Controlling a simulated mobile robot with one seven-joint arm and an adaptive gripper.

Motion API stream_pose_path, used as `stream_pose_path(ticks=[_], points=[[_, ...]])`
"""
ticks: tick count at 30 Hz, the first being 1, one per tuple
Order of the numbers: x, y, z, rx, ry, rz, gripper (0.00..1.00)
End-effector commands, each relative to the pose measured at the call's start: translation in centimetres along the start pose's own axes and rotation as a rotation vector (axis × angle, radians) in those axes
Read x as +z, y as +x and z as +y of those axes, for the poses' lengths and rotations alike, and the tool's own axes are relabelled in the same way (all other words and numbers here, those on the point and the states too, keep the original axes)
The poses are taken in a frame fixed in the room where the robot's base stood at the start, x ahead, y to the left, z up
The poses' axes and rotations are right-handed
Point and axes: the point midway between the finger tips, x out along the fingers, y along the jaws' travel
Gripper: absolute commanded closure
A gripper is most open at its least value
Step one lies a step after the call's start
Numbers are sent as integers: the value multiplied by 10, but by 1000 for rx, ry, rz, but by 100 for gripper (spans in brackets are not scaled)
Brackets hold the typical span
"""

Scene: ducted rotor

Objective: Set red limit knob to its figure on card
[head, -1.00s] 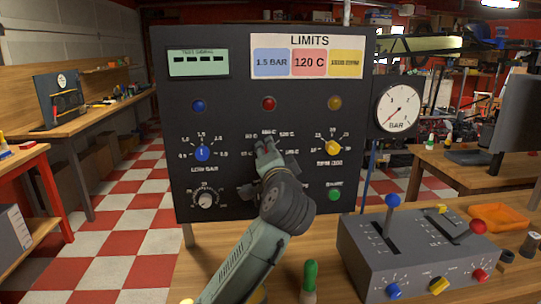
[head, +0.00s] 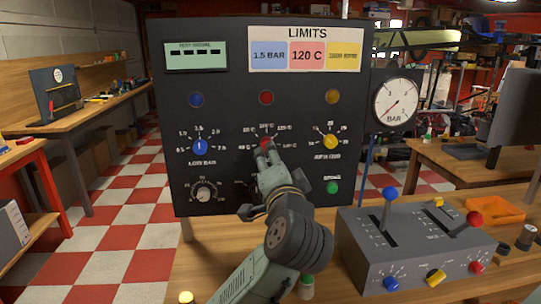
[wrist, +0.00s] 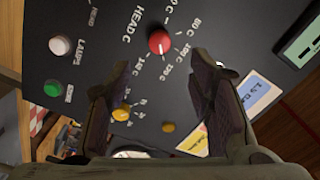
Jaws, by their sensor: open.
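The red limit knob (head: 266,143) sits mid-panel under the red lamp (head: 266,97), ringed by Celsius figures. In the wrist view the red knob (wrist: 159,42) shows whole, with a small pale mark on its face; its exact setting is hard to read. The limits card (head: 306,31) at the panel top has a red field (head: 306,57) reading 120 C. My gripper (head: 265,158) is just in front of and below the knob in the head view. In the wrist view its two fingers (wrist: 158,68) are spread apart and empty, with the knob beyond the gap between them.
A blue knob (head: 200,147) and a yellow knob (head: 330,142) flank the red one. A green button (head: 333,188) and a white knob (head: 204,193) sit lower. A grey lever box (head: 350,240) stands on the bench at right.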

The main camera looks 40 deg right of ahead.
Motion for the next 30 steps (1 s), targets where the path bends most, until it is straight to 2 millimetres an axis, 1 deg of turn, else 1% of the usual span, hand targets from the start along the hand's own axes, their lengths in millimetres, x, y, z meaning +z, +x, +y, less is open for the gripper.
stream_pose_path(ticks=[1, 3, 7, 25, 26, 28, 29, 30], points=[[-1, -8, 0, -1, 0, 3, 52], [-1, -16, 0, 0, 0, 2, 52], [0, -24, 0, 0, 0, 0, 52], [1, -25, -1, -3, -3, -1, 52], [3, -24, -4, -9, -8, -2, 52], [13, -22, -17, -40, -36, -3, 52], [20, -20, -26, -61, -54, -4, 52], [31, -19, -42, -98, -85, -4, 52]])
